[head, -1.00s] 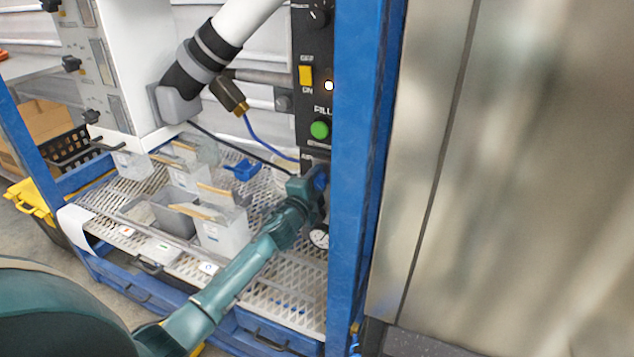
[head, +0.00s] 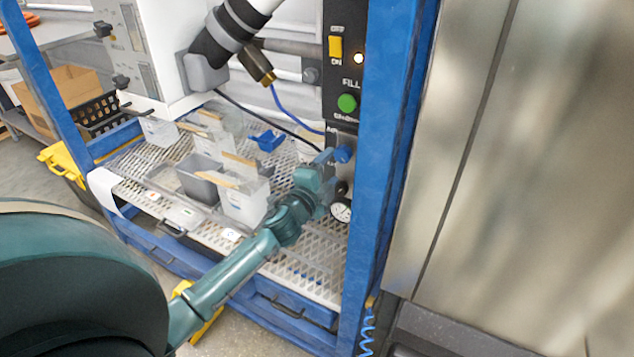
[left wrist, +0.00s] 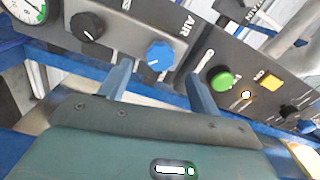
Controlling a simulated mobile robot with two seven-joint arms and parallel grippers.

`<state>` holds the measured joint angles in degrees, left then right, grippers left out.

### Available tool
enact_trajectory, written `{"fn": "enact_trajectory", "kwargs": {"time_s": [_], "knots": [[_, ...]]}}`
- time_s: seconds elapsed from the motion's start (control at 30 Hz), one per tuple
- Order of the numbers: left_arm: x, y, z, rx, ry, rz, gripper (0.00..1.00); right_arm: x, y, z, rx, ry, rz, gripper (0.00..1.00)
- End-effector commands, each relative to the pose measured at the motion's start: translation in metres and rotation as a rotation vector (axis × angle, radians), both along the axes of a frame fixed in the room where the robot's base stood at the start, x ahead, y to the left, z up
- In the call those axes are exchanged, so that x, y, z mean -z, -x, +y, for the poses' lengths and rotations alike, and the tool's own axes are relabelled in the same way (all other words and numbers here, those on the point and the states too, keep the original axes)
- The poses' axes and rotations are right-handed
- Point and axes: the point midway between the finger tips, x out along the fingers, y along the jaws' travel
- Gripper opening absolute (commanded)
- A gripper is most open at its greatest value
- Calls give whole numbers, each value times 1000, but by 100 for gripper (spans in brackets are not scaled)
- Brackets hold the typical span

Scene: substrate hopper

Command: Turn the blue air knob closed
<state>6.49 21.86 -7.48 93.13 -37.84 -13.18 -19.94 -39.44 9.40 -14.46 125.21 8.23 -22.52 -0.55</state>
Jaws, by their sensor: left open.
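The blue air knob (head: 343,154) is on the dark control panel inside the blue frame, below the green button. It also shows in the left wrist view (left wrist: 160,54), under the label "AIR". My left gripper (head: 329,159) is just left of the knob in the head view. In the left wrist view its two fingers (left wrist: 160,76) are spread, one on each side of the knob, with nothing held between them. I cannot tell whether either finger touches the knob. My right gripper is in neither view.
A black knob (left wrist: 87,26) and a pressure gauge (head: 341,210) sit near the blue knob. The green button (head: 347,103) and yellow switch (head: 335,46) are higher on the panel. A blue post (head: 392,150) stands close on the right. Several bins stand on the mesh shelf.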

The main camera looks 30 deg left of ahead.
Motion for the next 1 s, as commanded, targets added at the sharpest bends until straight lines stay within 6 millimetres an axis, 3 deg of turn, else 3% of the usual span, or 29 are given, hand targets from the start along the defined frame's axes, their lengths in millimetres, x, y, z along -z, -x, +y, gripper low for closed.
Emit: {"fn": "enact_trajectory", "kwargs": {"time_s": [0.1, 0.33, 1.0], "knots": [[1, 26, -2, 2, 0, 3, 63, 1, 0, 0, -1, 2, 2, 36], [1, 57, -3, 0, 1, 1, 63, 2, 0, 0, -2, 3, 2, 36], [0, 63, -4, 0, 1, 0, 63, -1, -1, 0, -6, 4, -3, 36]]}}
